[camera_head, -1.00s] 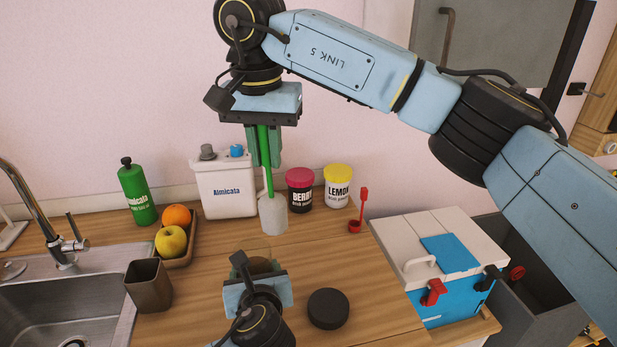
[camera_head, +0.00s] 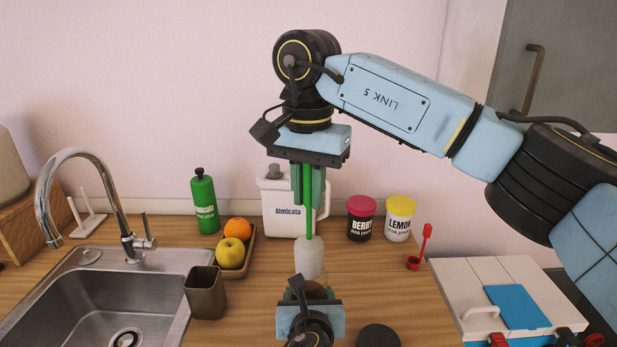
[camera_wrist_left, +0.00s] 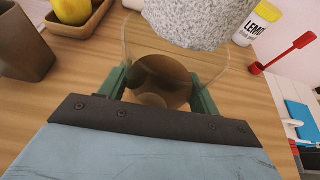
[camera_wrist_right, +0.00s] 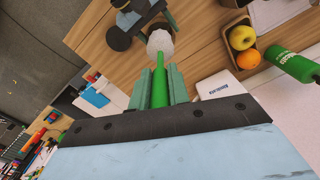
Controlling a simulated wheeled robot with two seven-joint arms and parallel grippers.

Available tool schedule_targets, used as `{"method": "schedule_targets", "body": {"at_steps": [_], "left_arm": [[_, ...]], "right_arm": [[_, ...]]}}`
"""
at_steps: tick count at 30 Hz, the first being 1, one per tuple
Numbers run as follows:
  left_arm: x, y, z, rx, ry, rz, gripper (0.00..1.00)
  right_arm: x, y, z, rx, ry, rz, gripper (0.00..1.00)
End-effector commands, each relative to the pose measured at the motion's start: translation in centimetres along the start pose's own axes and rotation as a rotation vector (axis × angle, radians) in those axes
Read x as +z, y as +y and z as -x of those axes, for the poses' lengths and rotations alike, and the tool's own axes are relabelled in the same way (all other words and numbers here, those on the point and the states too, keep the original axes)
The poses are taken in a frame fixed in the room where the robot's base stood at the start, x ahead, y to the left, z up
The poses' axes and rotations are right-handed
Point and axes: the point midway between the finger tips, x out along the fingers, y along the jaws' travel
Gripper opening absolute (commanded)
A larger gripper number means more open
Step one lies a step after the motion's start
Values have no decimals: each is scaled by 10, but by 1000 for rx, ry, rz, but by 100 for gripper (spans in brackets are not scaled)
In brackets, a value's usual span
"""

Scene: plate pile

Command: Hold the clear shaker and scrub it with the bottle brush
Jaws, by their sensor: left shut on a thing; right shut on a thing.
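The clear shaker (camera_head: 318,290) with a brown bottom stands upright over the counter; in the left wrist view it shows as a see-through cup (camera_wrist_left: 160,80). My left gripper (camera_head: 312,303) is shut on it, one finger on each side. My right gripper (camera_head: 308,190) is shut on the green handle of the bottle brush (camera_head: 308,225), which hangs head down. The pale brush head (camera_head: 309,258) is right over the shaker and overlaps its far rim in the left wrist view (camera_wrist_left: 195,18). I cannot tell whether its tip is inside the mouth.
A white jug (camera_head: 283,215), green bottle (camera_head: 204,205), fruit tray (camera_head: 250,262), berry tub (camera_head: 361,220) and lemon tub (camera_head: 398,222) stand behind. A brown cup (camera_head: 206,295) is beside the sink (camera_head: 90,310). A black disc (camera_head: 378,336) and red scoop (camera_head: 424,245) are right.

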Motion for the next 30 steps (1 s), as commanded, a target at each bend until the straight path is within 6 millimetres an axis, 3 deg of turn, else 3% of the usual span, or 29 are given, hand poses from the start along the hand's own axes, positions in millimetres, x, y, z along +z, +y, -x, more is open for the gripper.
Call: {"method": "schedule_targets", "body": {"at_steps": [30], "left_arm": [[0,0,0,-1,1,0,40]], "right_arm": [[0,0,-70,1,0,-1,0]]}}
